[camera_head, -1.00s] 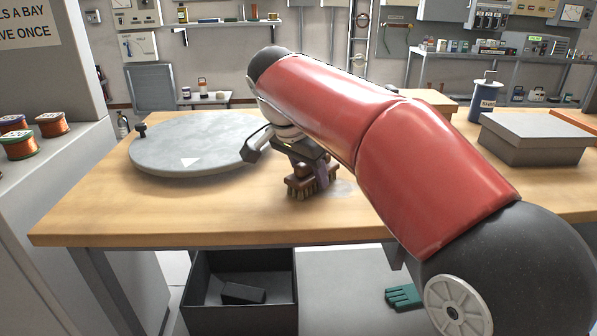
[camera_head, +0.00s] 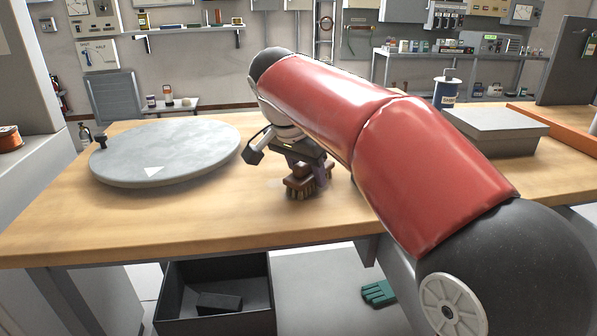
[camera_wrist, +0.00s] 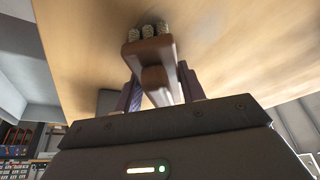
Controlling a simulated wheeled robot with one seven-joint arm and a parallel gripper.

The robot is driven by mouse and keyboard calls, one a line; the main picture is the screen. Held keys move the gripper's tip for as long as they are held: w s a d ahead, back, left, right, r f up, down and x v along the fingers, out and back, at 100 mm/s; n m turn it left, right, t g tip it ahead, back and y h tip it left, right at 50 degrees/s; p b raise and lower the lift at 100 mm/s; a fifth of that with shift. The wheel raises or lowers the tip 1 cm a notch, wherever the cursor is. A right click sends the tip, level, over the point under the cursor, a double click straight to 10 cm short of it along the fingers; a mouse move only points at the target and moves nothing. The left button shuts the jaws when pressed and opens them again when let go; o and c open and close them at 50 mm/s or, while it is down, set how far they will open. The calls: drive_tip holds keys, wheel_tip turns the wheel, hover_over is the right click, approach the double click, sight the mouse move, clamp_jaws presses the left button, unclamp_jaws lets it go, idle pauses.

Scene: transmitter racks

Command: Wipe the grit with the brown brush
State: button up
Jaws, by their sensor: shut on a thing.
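The brown brush (camera_head: 298,188) is in my gripper (camera_head: 305,170), bristles down, at the wooden bench top (camera_head: 120,222), right of the round grey plate. In the wrist view the brush (camera_wrist: 148,50) sits between the two fingers of my gripper (camera_wrist: 160,92), which are shut on its handle. Its bristle tufts are at or very near the wood; I cannot tell firm contact. The grit is not clearly visible. Only a faint pale smudge shows on the wood just left of the brush, and the brush and arm hide the wood behind them.
The round grey plate (camera_head: 170,150) with a black knob lies on the left of the bench. A grey lidded box (camera_head: 495,130), a blue canister (camera_head: 446,92) and an orange rail (camera_head: 555,130) stand at the right. A black bin (camera_head: 215,296) and green object (camera_head: 378,292) are below.

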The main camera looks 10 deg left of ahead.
sight(269, 193)
drive_tip(key=shift+w+d, duration=0.25)
drive_tip(key=shift+d, duration=0.6)
drive_tip(key=shift+w+d, duration=0.25)
drive_tip(key=shift+d, duration=0.65)
drive_tip(key=shift+w+d, duration=0.25)
drive_tip(key=shift+d, duration=0.6)
drive_tip(key=shift+s+d+f+b, duration=0.1)
drive_tip(key=shift+s+b, duration=0.25)
drive_tip(key=shift+s, duration=0.1)
drive_tip(key=shift+s+d+f+b, duration=0.1)
drive_tip(key=shift+s+b, duration=0.2)
drive_tip(key=shift+s, duration=0.1)
drive_tip(key=shift+s+a+r+p, duration=0.1)
drive_tip(key=shift+s+a+p, duration=0.25)
drive_tip(key=shift+a, duration=0.75)
drive_tip(key=shift+s+a+r+p, duration=0.1)
drive_tip(key=shift+s+a+p, duration=0.3)
drive_tip(key=shift+a, duration=0.65)
drive_tip(key=shift+s+a+r+p, duration=0.15)
drive_tip(key=shift+a+p, duration=0.3)
drive_tip(key=shift+a, duration=0.65)
drive_tip(key=shift+s+a+f+p, duration=0.15)
drive_tip(key=shift+s+a, duration=0.2)
drive_tip(key=shift+a, duration=0.8)
drive_tip(key=shift+s+a+p, duration=0.2)
drive_tip(key=shift+s+a, duration=0.15)
drive_tip(key=shift+a, duration=0.75)
drive_tip(key=shift+s+a+f+p, duration=0.15)
drive_tip(key=shift+s+a, duration=0.2)
drive_tip(key=shift+a, duration=0.8)
